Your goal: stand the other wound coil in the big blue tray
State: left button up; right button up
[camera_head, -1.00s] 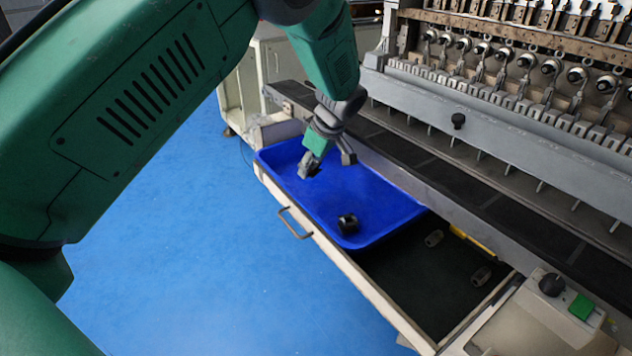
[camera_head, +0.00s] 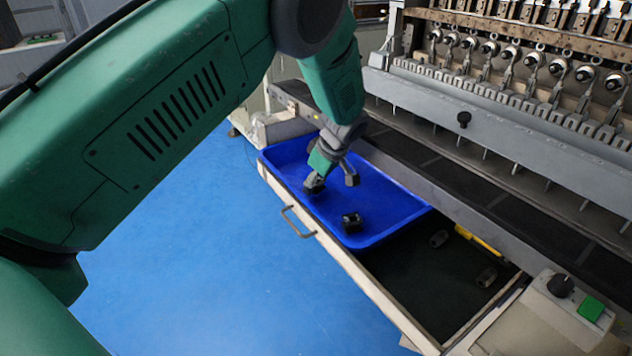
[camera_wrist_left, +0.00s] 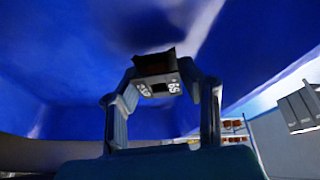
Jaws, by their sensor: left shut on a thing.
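The big blue tray (camera_head: 395,207) lies in the open drawer. One wound coil (camera_head: 352,222), small and dark, sits near the tray's front end. My left gripper (camera_head: 332,184) is over the far half of the tray, low and pointing down. It is shut on the other wound coil (camera_wrist_left: 158,82), dark with white markings, seen between the fingers in the left wrist view. In the head view this coil is mostly hidden by the fingers. Whether it touches the tray floor I cannot tell. My right gripper is not in view.
The drawer's front wall with its handle (camera_head: 298,221) runs along the tray. The dark drawer floor beside the tray holds small cylindrical parts (camera_head: 486,276) and a yellow object (camera_head: 478,241). The winding machine (camera_head: 520,105) rises behind.

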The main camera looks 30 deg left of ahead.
pick_arm(q)
jog(key=o, duration=0.8)
jog(key=shift+o, duration=0.2)
jog(key=shift+r, duration=0.1)
jog(key=shift+r, duration=0.3)
jog(key=p+v, duration=0.2)
jog(key=v, duration=1)
jog(key=shift+r, duration=0.25)
